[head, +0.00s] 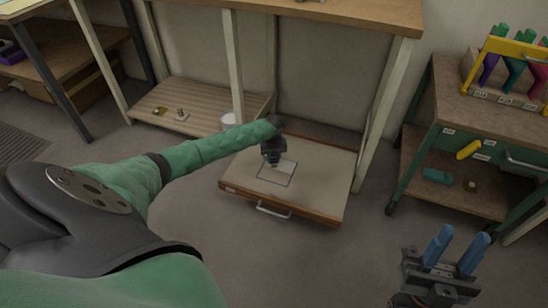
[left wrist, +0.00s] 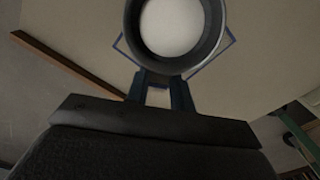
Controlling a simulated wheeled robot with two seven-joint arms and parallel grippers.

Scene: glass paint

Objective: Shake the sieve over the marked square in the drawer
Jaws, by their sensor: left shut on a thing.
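The sieve (left wrist: 137,42) is a round, dark-rimmed ring with a pale white inside in the left wrist view. My left gripper (left wrist: 161,88) is shut on its near side. The marked square (head: 278,178) is a dark blue outline on the floor of the pulled-out drawer (head: 325,172). In the left wrist view, corners of the outline show on both sides of the sieve. In the head view my left gripper (head: 272,162) is over the far part of the square; the sieve is not clearly visible there. My right gripper (head: 456,247) is open and empty at lower right.
A workbench (head: 330,12) stands behind the drawer, with a lower shelf (head: 165,98) at left and a white pot (head: 228,121) beside the drawer. A cart (head: 480,120) with a rack of coloured tools (head: 510,65) stands at right. The floor in front is clear.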

